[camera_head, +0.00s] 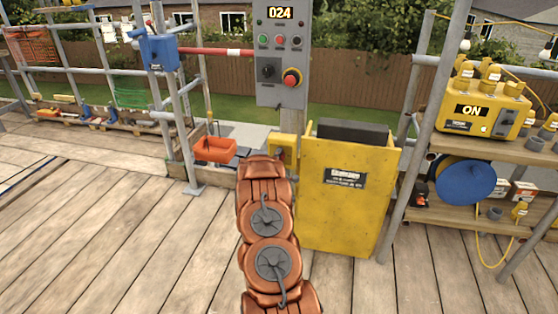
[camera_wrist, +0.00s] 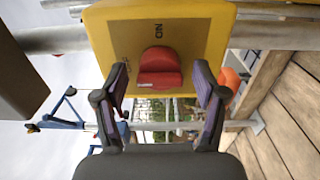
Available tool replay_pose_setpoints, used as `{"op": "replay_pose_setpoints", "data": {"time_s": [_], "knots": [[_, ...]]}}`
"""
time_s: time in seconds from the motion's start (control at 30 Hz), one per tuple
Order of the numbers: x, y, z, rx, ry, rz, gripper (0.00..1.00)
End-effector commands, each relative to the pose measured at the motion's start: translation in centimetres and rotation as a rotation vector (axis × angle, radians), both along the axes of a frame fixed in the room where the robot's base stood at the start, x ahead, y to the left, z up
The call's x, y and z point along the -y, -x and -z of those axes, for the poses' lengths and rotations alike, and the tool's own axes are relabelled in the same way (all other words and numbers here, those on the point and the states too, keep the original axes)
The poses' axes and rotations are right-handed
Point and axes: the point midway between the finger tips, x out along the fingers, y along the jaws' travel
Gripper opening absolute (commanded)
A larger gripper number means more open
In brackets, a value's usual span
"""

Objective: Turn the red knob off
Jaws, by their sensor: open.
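The red knob (camera_wrist: 160,68) sits on the face of a yellow box (camera_wrist: 205,25) in the wrist view, with a small pale mark near its lower edge. Small dark lettering is on the box near the knob; the word above it looks like ON, seen turned. My gripper (camera_wrist: 162,82) is open, its two fingers spread on either side of the knob and apart from it, with nothing between them gripped. In the head view part of a yellow box (camera_head: 283,150) shows just beyond my arm; the knob and my gripper are hidden there.
A grey control panel (camera_head: 281,55) with buttons and a red-and-yellow stop button (camera_head: 291,78) stands above. A yellow bin (camera_head: 345,205) is just right of my arm. An orange tray (camera_head: 215,150) is on the left. Scaffold poles stand both sides; plank floor is open at left.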

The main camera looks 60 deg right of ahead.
Motion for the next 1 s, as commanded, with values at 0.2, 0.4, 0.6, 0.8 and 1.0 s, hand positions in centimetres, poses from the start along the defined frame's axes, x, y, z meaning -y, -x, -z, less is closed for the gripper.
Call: {"op": "replay_pose_setpoints", "data": {"time_s": [0.2, 0.4, 0.6, 0.8, 1.0], "knots": [[-1.4, 0.4, -0.1, 0.001, 0.001, -0.001, 0.71], [-3.6, 1.2, 0.0, 0.000, -0.001, -0.001, 0.71], [-6.0, 2.1, -0.1, 0.000, 0.000, -0.002, 0.71], [-8.6, 3.0, 0.1, -0.002, -0.003, -0.003, 0.71], [-10.4, 3.7, 0.1, -0.002, -0.003, -0.003, 0.71]]}}
